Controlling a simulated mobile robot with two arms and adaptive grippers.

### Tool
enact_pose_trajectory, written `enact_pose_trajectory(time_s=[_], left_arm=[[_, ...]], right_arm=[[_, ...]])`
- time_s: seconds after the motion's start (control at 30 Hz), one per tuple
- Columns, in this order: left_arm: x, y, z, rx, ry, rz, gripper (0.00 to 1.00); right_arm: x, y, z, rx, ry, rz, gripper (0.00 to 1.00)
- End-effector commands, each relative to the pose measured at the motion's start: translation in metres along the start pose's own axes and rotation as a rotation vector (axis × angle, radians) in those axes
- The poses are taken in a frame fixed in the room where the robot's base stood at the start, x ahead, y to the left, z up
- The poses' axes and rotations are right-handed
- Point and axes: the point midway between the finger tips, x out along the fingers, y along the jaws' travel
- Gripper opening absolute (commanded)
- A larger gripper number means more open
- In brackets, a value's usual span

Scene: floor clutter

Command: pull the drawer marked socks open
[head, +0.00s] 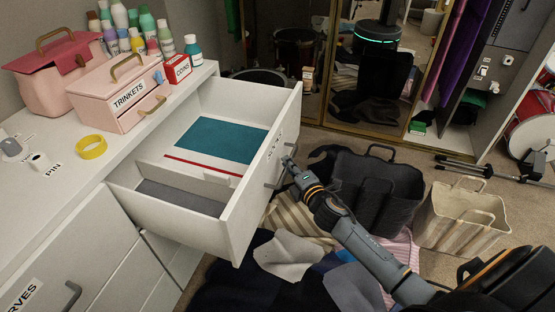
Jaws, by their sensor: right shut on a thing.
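A white drawer (244,215) stands pulled out from the white dresser (60,195). Its front carries a small label, seen too steeply for me to read. Inside lie a teal panel (222,140), a thin red strip (201,166) and a grey lined section (180,197). My right gripper (288,166) is shut on the grey drawer handle (272,184) at the outer face of the drawer front. The gripper partly hides the handle. My left gripper is not in view.
On the dresser top are a pink trinkets box (110,102), a red coins box (178,69), a yellow ring (91,147) and several bottles. A black bag (375,190), a cream basket (465,215) and crumpled clothes (290,255) cover the floor beyond the drawer. Gold-framed mirrors stand behind.

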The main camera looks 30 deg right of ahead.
Motion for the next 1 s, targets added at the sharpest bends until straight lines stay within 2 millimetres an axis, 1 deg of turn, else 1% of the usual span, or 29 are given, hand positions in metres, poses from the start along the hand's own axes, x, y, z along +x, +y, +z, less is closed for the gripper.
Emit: enact_pose_trajectory(time_s=[0.03,0.2,0.57,0.6,0.67,0.7,0.73,1.0], left_arm=[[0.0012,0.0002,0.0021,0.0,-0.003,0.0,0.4],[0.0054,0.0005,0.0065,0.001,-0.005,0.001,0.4],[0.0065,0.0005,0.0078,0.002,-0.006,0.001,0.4],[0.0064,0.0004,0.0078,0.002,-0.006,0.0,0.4],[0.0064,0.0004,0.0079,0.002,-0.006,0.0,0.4],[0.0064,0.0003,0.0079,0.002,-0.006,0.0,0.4],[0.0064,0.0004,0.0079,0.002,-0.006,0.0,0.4],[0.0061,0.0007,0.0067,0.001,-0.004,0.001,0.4]], right_arm=[[-0.0034,-0.0022,0.0032,-0.001,-0.002,-0.005,0.0],[-0.0076,-0.0033,0.0078,0.0,-0.001,-0.003,0.0],[-0.0083,-0.0036,0.0086,0.0,-0.001,-0.002,0.0],[-0.0082,-0.0036,0.0086,0.0,-0.001,-0.002,0.12],[-0.0082,-0.0035,0.0085,0.0,-0.001,-0.002,0.24],[-0.0081,-0.0033,0.0084,0.0,-0.001,-0.002,0.32],[-0.0081,-0.0033,0.0084,0.0,-0.001,-0.002,0.34],[-0.0085,-0.0026,0.0081,0.0,0.0,0.0,0.34]])
